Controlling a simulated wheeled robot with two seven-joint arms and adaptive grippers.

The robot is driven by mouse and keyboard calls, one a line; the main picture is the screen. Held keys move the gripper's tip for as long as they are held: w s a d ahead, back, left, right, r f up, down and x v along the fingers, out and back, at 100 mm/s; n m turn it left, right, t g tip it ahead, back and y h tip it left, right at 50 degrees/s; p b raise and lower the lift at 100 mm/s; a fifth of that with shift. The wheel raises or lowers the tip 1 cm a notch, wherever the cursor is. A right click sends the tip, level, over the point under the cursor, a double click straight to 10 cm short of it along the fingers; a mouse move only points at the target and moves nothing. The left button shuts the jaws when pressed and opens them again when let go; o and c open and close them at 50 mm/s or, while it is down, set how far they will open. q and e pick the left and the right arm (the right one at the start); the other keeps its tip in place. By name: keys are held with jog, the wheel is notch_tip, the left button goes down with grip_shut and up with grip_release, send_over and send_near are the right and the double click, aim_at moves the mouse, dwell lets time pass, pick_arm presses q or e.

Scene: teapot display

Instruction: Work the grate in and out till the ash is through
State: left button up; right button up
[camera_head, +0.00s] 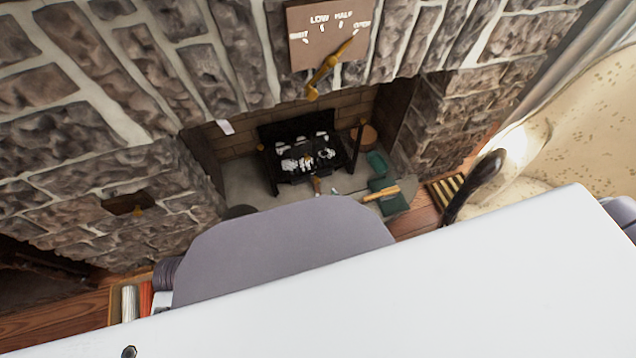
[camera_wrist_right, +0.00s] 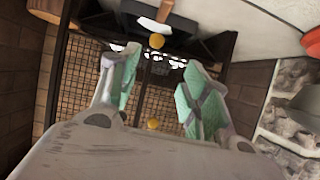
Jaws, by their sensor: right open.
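The black grate (camera_head: 305,157) stands in the firebox of a stone fireplace, with whitish lumps on it. A small orange knob (camera_head: 317,185) shows at its front. In the right wrist view I see dark bars and mesh, with a yellow knob (camera_wrist_right: 156,41) beyond my fingers and another yellow knob (camera_wrist_right: 153,124) lower, near the finger bases. My right gripper (camera_wrist_right: 162,62) is open, its teal-padded fingers apart with nothing clamped between them. In the head view it is mostly hidden behind my grey arm part. My left gripper is not in view.
Green items (camera_head: 377,163) and a yellow-handled tool (camera_head: 381,194) lie right of the grate. A striped vent (camera_head: 447,187) is in the floor. Stone walls flank the firebox.

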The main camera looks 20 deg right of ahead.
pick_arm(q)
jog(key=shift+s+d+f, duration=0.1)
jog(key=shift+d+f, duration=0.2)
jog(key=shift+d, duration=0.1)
pick_arm(e)
jog(key=shift+s+d+f+t+h, duration=0.1)
jog(key=shift+s+f+t+h, duration=0.15)
jog(key=shift+f+t, duration=0.35)
jog(key=shift+f, duration=0.1)
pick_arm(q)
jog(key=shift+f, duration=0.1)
pick_arm(e)
jog(key=shift+w, duration=0.15)
jog(key=b, duration=0.4)
send_near(317, 181)
jog(key=shift+x, duration=1.8)
jog(key=shift+b+x, duration=1.25)
jog(key=shift+x, duration=0.65)
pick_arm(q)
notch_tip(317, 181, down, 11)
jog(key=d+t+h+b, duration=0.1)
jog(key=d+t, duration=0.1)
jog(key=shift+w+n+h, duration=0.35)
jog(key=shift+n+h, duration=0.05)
pick_arm(e)
jog(key=shift+x, duration=1)
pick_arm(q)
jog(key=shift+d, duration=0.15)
pick_arm(e)
jog(key=shift+d+f, duration=0.1)
